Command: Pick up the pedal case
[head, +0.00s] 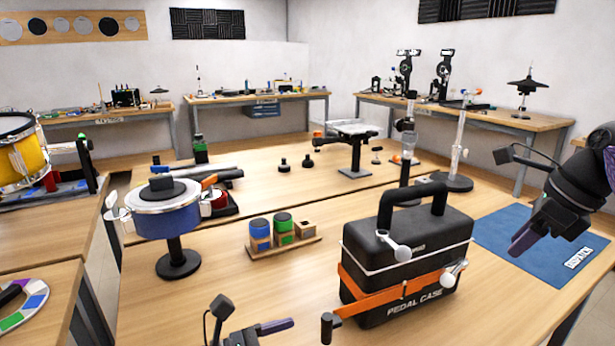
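The black pedal case (400,312) stands upright on the wooden table, right of centre, with "PEDAL CASE" on its front. An orange strap and a thin white band run around it, with light-coloured knobs at the front. Its black arched handle (437,190) stands up on top. My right gripper (522,240) is in the air right of the case, apart from it, with a purple finger pointing down-left. My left gripper (280,325) is at the bottom edge, left of the case, mostly cut off. Neither finger gap shows clearly.
A blue mat (540,250) lies right of the case. A small wooden rack (285,247) with blue and green pieces stands to its left, beyond it a blue drum-like pot (165,218) on a stand. A clamp stand (457,181) stands behind the case.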

